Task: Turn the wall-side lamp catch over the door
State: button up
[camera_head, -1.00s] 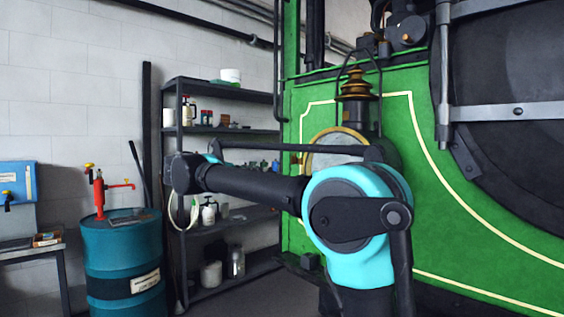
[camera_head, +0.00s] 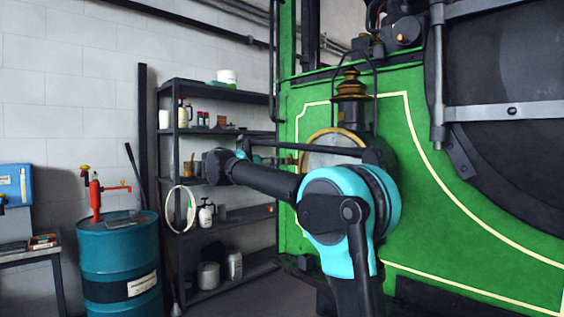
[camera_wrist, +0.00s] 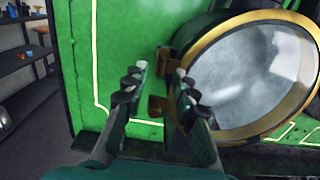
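The green tram panel (camera_head: 440,215) stands close behind the lamp. A dark shelf rack (camera_head: 220,130) with bottles and tins stands against the wall to the left. A teal drum (camera_head: 118,245) with a red pump (camera_head: 95,195) stands further left. A dark bar crosses before the lamp.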

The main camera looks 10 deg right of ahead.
jog(key=shift+x, duration=1.5)
grip_shut()
